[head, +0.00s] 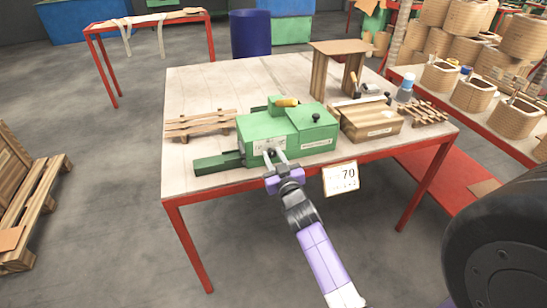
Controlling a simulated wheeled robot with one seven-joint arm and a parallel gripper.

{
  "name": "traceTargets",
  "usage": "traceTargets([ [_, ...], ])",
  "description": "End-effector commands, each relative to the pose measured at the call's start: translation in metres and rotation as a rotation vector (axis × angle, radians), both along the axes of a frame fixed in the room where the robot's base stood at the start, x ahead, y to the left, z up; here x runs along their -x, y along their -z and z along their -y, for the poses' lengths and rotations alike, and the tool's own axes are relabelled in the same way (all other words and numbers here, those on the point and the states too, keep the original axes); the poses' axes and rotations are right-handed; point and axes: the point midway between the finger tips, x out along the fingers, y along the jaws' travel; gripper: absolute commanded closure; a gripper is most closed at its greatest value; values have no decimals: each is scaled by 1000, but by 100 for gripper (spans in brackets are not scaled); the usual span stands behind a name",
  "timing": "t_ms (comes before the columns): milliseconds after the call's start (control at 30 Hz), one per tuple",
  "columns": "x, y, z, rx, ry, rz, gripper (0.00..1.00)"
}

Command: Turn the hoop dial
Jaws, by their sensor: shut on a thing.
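A green machine (310,125) with boxy housings stands on the table. Its front face carries a pale label, and a small dark round part, the hoop dial (270,152), sits low on that face. My gripper (275,157) reaches up from the front edge of the table to this face. Its pale fingers are shut on the dial and cover most of it. The dial's markings and angle are too small to tell.
The wooden table (190,90) has red legs. A small wooden pallet (200,123) lies left of the machine, and a wooden box (372,124) stands right of it. A card reading 70 (341,178) hangs at the front edge. The table's back left is clear.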

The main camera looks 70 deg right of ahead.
Motion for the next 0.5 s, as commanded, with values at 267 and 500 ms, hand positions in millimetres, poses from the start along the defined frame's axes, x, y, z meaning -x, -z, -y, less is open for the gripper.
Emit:
traceTargets([
  [267,-1,1,-2,146,-2,-171,100],
  [500,-1,1,-2,273,-2,-320,100],
])
